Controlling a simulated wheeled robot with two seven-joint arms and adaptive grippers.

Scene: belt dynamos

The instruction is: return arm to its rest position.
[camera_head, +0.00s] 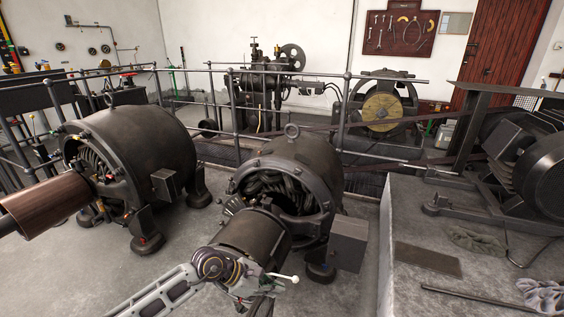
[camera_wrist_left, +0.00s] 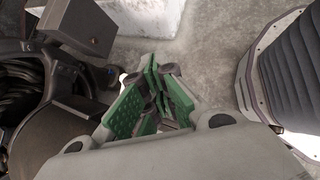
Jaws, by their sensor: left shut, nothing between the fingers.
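My left arm (camera_head: 165,290) comes in from the bottom left of the head view, bent at a grey joint in front of the middle dynamo (camera_head: 285,165). My left gripper (camera_wrist_left: 157,82) shows in the left wrist view with its green-padded fingers together and nothing between them. It hangs over grey floor, beside the dynamo's dark housing at the left of that view. In the head view the wrist end is small and partly cut off by the bottom edge. My right gripper is in neither view.
A second dynamo (camera_head: 140,150) stands to the left. A grey plinth (camera_head: 400,290) at the right bears gloves (camera_head: 475,241) and a thin rod (camera_head: 475,297). The dynamo's side box (camera_head: 348,243) sticks out close to my arm. Railings (camera_head: 195,85) run behind. Floor is clear at lower left.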

